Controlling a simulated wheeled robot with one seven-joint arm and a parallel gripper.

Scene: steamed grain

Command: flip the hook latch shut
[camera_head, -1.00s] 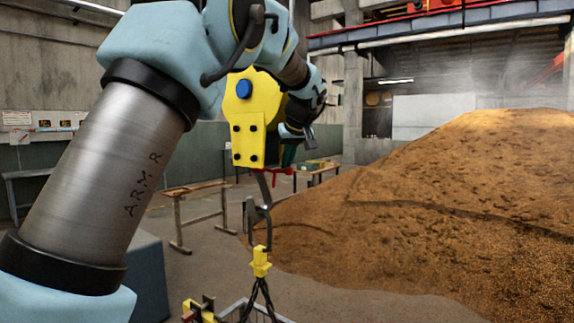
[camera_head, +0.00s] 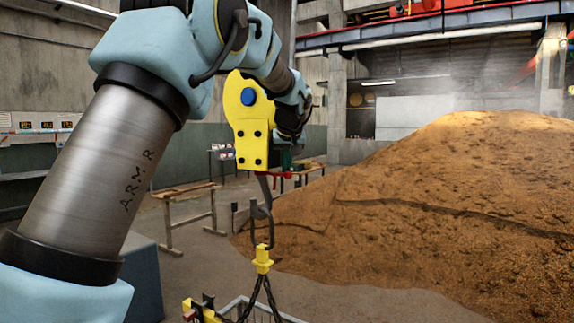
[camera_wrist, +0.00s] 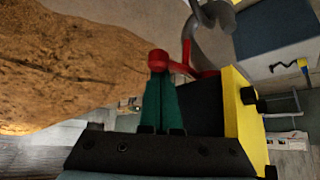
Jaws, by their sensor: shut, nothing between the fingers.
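A yellow hook block (camera_head: 250,118) hangs in the middle of the head view. Its grey hook (camera_head: 264,190) carries a metal link (camera_head: 262,225), which joins a yellow fitting (camera_head: 262,260) and chains. The red latch (camera_head: 284,173) sticks out to the right, just above the hook. In the wrist view the red latch (camera_wrist: 178,67) has a round knob, with the grey hook (camera_wrist: 212,38) behind it. My gripper (camera_wrist: 160,82) is shut, its green fingers together, tips right at the knob; I cannot tell whether they touch. My gripper (camera_head: 288,155) is partly hidden behind the block in the head view.
A caged load (camera_head: 255,310) hangs from chains at the bottom. A large grain pile (camera_head: 430,210) fills the right side. A wooden bench (camera_head: 187,190) stands at left, with more benches behind. The floor between bench and pile is open.

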